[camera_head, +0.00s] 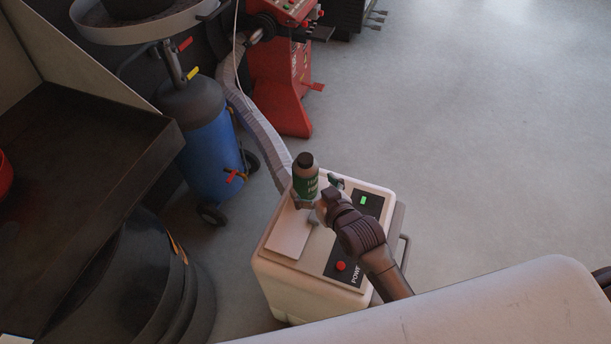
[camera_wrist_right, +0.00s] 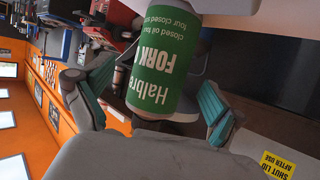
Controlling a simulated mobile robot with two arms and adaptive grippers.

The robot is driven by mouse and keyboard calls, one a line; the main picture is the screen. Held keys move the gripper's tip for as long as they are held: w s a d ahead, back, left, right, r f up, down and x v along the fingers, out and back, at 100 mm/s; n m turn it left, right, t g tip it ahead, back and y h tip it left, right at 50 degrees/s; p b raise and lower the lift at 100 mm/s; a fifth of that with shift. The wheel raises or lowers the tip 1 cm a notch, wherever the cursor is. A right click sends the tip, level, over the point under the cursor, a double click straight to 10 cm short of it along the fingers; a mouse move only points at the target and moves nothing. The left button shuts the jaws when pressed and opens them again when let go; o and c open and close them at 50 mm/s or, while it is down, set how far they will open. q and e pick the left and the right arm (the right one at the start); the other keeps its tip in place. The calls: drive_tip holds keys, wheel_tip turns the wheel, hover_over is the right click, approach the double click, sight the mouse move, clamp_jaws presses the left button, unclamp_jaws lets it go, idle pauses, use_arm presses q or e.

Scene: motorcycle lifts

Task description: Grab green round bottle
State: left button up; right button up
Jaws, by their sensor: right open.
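The green round bottle (camera_head: 305,178) with a dark cap stands upright on top of a white machine (camera_head: 283,290) in the head view. My right gripper (camera_head: 318,196) is at the bottle, reaching in from its right side. In the right wrist view the bottle (camera_wrist_right: 162,62) has a green label with white text and sits between the two fingers of my right gripper (camera_wrist_right: 155,100). The fingers are spread on either side, and a gap shows beside the right-hand finger. My left gripper does not show in the head view.
The machine top has a green-lit display (camera_head: 363,200) and a red button (camera_head: 340,266). A grey hose (camera_head: 262,130) runs behind it. A blue tank (camera_head: 208,145) on wheels stands at left, near a dark tray (camera_head: 150,115). Open floor (camera_head: 480,130) lies to the right.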

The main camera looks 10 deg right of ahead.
drive_tip(key=x, duration=0.3)
drive_tip(key=shift+w+a, duration=0.25)
drive_tip(key=shift+w, duration=0.15)
drive_tip(key=shift+w+f, duration=0.1)
drive_tip(key=shift+w, duration=0.1)
drive_tip(key=c, duration=1.4)
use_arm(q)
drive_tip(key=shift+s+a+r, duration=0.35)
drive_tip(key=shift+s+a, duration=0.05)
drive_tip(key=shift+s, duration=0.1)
use_arm(e)
drive_tip(key=shift+c, duration=0.9)
